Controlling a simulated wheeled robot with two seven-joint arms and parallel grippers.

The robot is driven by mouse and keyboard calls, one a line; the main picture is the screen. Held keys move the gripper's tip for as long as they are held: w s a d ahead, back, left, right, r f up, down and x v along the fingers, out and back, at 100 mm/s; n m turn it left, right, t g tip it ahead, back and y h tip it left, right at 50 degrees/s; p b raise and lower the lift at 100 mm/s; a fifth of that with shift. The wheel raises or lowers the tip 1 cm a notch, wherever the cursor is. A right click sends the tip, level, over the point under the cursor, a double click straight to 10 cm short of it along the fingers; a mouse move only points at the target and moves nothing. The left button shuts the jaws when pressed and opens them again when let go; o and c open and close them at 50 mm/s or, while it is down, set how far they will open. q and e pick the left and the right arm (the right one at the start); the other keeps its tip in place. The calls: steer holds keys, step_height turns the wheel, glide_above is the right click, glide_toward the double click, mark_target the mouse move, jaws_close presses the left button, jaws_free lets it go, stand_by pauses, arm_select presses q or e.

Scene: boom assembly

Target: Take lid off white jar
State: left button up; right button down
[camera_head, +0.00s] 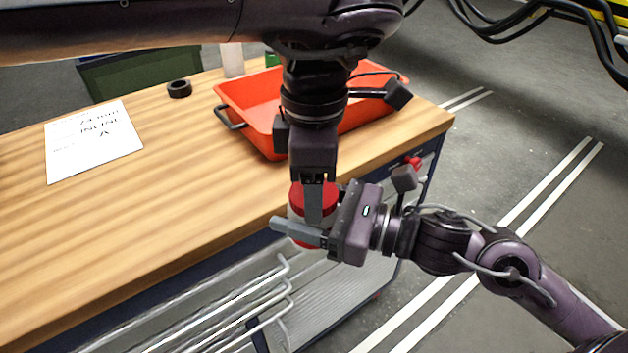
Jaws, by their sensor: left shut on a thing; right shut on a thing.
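The white jar (294,217) with a red lid (298,196) is held upright in front of the table's front edge. More red shows low on the jar, below the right fingers. My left gripper (313,202) points down from above and is shut on the red lid. My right gripper (302,232) reaches in from the right and is shut on the jar's body. The fingers hide much of the jar, and I cannot tell whether the lid is apart from it.
A wooden table (190,200) holds a red-orange tray (250,105), a black ring (179,88), a white paper sheet (90,140) and a pale cylinder (232,60). Metal rails (250,310) lie below its front edge. Open floor lies to the right.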

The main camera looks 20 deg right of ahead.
arm_select(q)
steer(key=n, duration=0.5)
steer(key=o, duration=1.1)
steer(key=shift+s, duration=0.15)
